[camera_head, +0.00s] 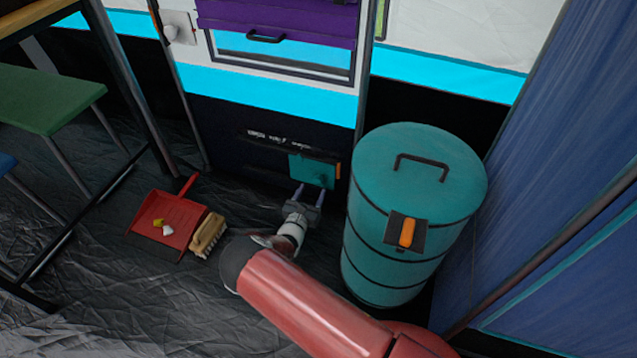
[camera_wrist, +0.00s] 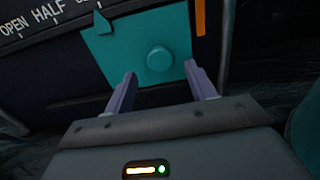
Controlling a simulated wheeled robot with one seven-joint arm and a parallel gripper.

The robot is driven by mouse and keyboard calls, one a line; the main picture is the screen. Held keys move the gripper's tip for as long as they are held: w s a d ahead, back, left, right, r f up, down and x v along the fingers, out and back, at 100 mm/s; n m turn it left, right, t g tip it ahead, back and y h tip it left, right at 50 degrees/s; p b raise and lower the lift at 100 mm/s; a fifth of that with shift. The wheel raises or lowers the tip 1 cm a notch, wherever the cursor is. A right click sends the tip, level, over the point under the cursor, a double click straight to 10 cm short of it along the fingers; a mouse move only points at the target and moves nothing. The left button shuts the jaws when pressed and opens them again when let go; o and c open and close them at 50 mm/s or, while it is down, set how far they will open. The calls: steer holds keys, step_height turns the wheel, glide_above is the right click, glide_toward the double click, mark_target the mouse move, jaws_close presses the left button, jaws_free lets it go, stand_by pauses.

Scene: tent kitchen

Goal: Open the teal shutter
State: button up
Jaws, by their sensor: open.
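The teal shutter (camera_head: 312,171) is a small flat panel low on the dark wall, below a strip of white lettering. In the wrist view the teal shutter (camera_wrist: 120,48) fills the upper middle, with a round teal knob (camera_wrist: 159,59) on it. An orange strip (camera_wrist: 200,18) stands at its right edge. My gripper (camera_head: 299,192) is just in front of and below the shutter. In the wrist view my gripper (camera_wrist: 161,82) is open and empty, its two fingers either side of the knob's line and short of it. I cannot tell the exact gap.
A teal lidded bin (camera_head: 385,255) stands close to the right of my arm. A red dustpan (camera_head: 165,232) and a brush (camera_head: 208,236) lie on the floor to the left. A green stool (camera_head: 45,98) is further left. A purple shutter (camera_head: 285,22) is above.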

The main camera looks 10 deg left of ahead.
mark_target(316, 183)
steer(key=shift+w+d+b, duration=0.15)
steer(key=shift+w, duration=1)
steer(key=shift+w+d+b, duration=0.15)
steer(key=shift+w, duration=0.95)
steer(key=shift+c, duration=0.5)
jaws_close()
